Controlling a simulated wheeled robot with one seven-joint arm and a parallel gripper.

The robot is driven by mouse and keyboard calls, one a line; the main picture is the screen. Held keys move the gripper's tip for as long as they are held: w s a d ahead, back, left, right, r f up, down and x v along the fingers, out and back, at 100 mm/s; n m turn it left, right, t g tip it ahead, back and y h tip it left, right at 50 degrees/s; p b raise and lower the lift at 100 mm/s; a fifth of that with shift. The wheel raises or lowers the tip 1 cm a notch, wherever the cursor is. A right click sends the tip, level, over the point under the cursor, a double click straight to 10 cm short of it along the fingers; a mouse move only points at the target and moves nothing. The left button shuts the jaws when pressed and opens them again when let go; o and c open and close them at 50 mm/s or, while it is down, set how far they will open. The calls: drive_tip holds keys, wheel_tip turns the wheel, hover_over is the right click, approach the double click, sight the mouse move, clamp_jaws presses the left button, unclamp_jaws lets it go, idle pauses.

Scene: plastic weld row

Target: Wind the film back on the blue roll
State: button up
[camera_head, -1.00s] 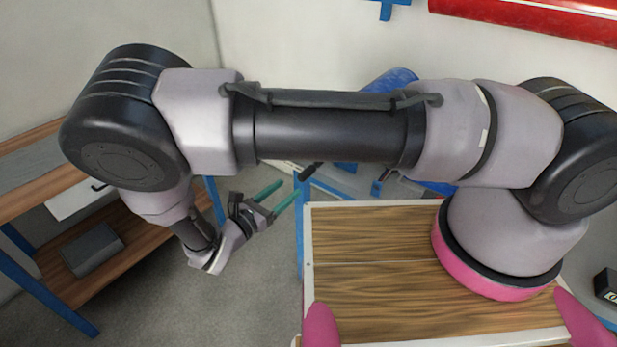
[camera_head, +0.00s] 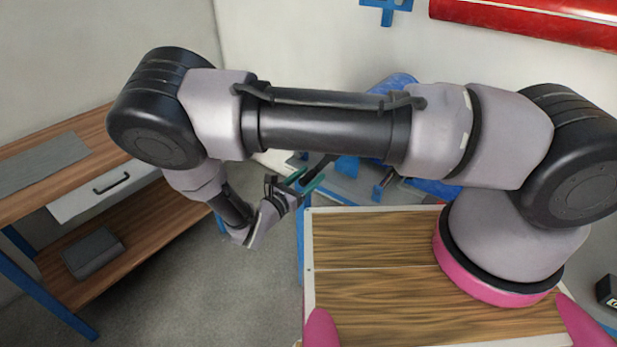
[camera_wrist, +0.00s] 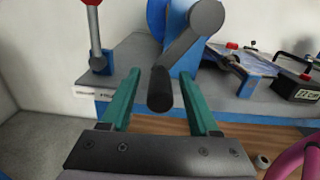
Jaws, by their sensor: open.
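In the wrist view, the teal fingers of my gripper (camera_wrist: 157,74) are open and empty. A crank with a grey arm (camera_wrist: 189,38) and a black handle (camera_wrist: 160,96) shows between them. The handle points toward the camera with a gap on both sides; I cannot tell how deep it sits between the fingers. Behind the crank is a blue round part (camera_wrist: 155,18), probably the blue roll, mostly hidden by the crank and its blue stand. In the head view, my gripper (camera_head: 309,182) is by the bench's left end, near the black handle (camera_head: 321,165). My arm hides much of the bench there.
A lever with a red knob (camera_wrist: 93,30) stands left of the crank. A black-handled box (camera_wrist: 298,78) sits at the right. In the head view, a wooden shelf unit (camera_head: 150,205) stands at the left, with open floor between it and the bench.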

clamp_jaws()
idle(1.4)
